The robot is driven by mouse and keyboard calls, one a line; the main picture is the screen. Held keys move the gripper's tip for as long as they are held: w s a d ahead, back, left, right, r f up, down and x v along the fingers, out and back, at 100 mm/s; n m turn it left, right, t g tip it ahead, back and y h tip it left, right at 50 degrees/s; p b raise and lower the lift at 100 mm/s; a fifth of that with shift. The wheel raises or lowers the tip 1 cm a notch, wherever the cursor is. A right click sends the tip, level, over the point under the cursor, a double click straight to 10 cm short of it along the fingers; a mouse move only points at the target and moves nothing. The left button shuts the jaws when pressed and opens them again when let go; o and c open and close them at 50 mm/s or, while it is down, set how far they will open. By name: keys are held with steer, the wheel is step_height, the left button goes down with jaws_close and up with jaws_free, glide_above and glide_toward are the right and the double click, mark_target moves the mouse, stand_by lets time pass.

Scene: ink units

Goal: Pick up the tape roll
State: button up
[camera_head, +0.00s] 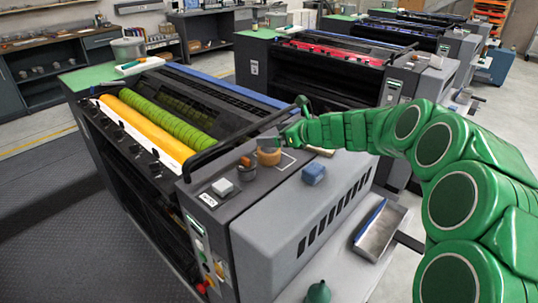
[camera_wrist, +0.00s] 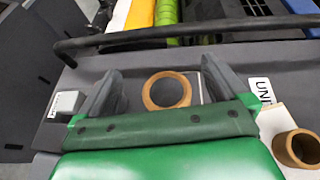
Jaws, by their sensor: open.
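A brown ring, which looks like the tape roll (camera_wrist: 148,92), lies on the dark top of the printing machine. In the wrist view its open hole faces me and it sits between my gripper's two grey fingers. My gripper (camera_wrist: 160,70) is open, with a gap on both sides of the ring. In the head view the tape roll (camera_head: 269,158) is just below my gripper (camera_head: 270,140), partly covered by it. I cannot tell how far down the fingers reach around it. A second brown ring (camera_wrist: 283,150) stands at the right edge of the wrist view, on or beside a white pad.
A dark rail (camera_wrist: 190,30) runs along the machine beyond the fingers. A small light-grey block (camera_head: 222,187) and an orange-brown piece (camera_head: 245,162) are left of the roll. A blue block (camera_head: 313,174) lies to the right. Green and yellow rollers (camera_head: 150,125) are beyond the rail.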

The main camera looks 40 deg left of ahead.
mark_target(268, 151)
steer(key=shift+f, duration=2.05)
steer(key=f, duration=0.1)
steer(key=a+f, duration=0.1)
steer(key=f, duration=0.1)
steer(key=shift+s+a+f, duration=0.1)
steer(key=shift+a+f, duration=0.15)
steer(key=shift+s+a+f, duration=0.1)
steer(key=shift+a+f, duration=0.05)
steer(key=shift+a, duration=0.45)
steer(key=shift+c, duration=0.5)
steer(key=c, duration=0.8)
